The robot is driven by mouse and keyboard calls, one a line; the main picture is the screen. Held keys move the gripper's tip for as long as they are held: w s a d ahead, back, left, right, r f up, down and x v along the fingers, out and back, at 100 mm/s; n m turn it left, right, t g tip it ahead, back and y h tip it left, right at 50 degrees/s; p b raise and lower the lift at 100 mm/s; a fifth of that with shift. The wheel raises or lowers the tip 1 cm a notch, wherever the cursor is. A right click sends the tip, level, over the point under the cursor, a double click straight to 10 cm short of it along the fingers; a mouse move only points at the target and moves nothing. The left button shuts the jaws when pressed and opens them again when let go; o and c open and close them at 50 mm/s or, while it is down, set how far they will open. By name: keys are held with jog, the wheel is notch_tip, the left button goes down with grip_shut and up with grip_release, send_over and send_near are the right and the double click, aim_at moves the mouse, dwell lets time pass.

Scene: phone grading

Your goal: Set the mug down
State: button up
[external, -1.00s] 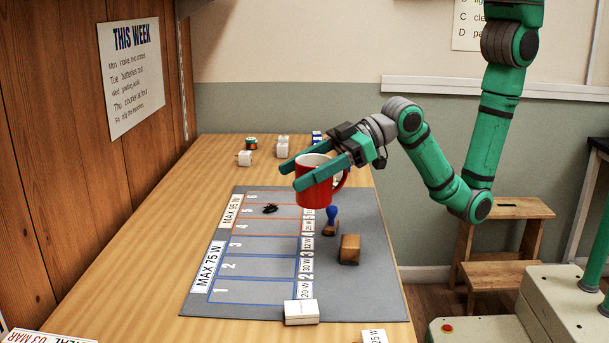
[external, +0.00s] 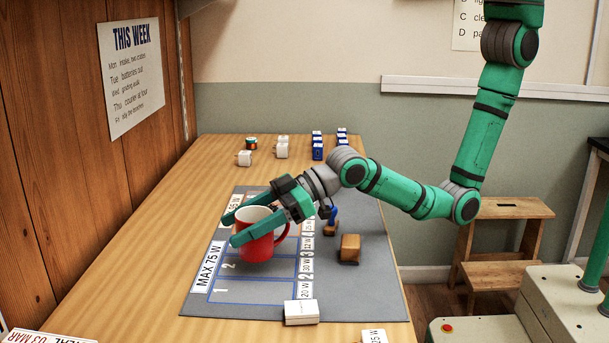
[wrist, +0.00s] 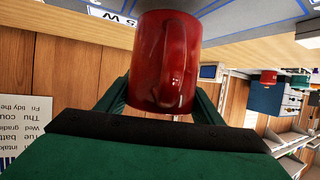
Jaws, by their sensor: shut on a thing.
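The red mug (external: 262,240), white inside, is upright over the left part of the grey mat (external: 360,299), around the numbered blue-lined rows near 2 and 3. My gripper (external: 235,230) is shut on the mug, with its green fingers on either side of it. In the wrist view the mug (wrist: 165,62) fills the middle between the fingers, its handle facing the camera. I cannot tell whether its base touches the mat or hangs just above it.
A stamp with a blue handle (external: 332,217) and a brown block (external: 349,249) stand on the mat's right side. A white stack of cards (external: 301,312) lies at its front. White chargers (external: 244,158) and blue boxes (external: 318,147) stand at the back.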

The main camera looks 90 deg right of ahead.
jog(key=shift+f, duration=1.4)
jog(key=shift+f, duration=0.15)
jog(key=o, duration=1.3)
jog(key=shift+s+d+r, duration=0.1)
jog(key=shift+s+r, duration=0.05)
jog(key=shift+r, duration=0.05)
jog(key=v, duration=1.1)
jog(key=shift+s+d+r, duration=0.15)
jog(key=shift+s, duration=0.15)
